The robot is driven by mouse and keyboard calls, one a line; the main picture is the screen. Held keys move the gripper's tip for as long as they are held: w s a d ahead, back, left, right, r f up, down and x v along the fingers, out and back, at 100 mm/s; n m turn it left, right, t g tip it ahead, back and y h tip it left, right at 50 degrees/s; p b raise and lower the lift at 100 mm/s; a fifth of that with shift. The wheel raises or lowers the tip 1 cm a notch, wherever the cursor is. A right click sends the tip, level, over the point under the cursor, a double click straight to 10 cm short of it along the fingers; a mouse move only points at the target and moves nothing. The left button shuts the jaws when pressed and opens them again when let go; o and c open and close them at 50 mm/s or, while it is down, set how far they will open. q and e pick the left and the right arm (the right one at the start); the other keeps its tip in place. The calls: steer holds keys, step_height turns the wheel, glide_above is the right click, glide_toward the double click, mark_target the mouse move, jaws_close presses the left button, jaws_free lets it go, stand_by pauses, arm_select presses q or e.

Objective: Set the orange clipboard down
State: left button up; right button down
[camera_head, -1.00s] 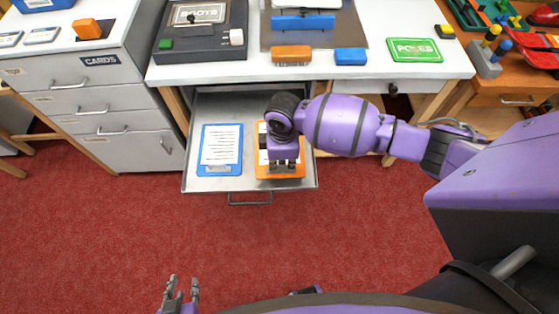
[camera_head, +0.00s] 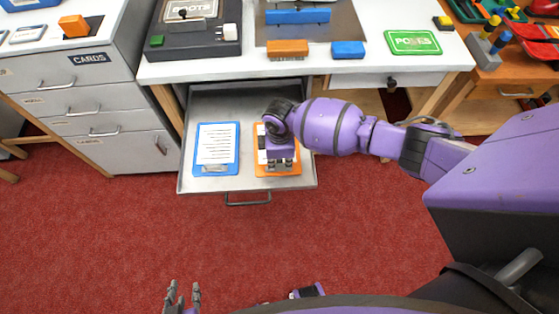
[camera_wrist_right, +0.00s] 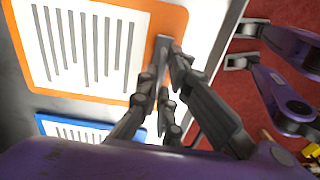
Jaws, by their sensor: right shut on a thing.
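The orange clipboard (camera_head: 259,160) carries a white lined sheet and is over the right half of the open grey drawer, largely hidden under my right arm. My right gripper (camera_head: 284,167) points down over its near part. In the right wrist view, my right gripper (camera_wrist_right: 166,65) is shut on the edge of the orange clipboard (camera_wrist_right: 176,17). I cannot tell whether the board touches the drawer floor. My left gripper (camera_head: 183,294) is low in the head view, empty, with its fingers apart.
A blue clipboard (camera_head: 200,146) lies in the left half of the drawer (camera_head: 247,182), beside the orange one. The white bench top (camera_head: 365,68) is above the drawer. A grey cabinet (camera_head: 130,149) stands to the left. Red carpet lies in front.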

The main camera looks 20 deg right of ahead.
steer(key=c, duration=2)
jaws_free()
steer(key=shift+f, duration=0.1)
steer(key=shift+c, duration=0.2)
arm_select(q)
steer(key=shift+s+f, duration=0.15)
steer(key=shift+s, duration=0.25)
arm_select(e)
steer(key=shift+o, duration=0.5)
arm_select(q)
steer(key=shift+s+a, duration=0.1)
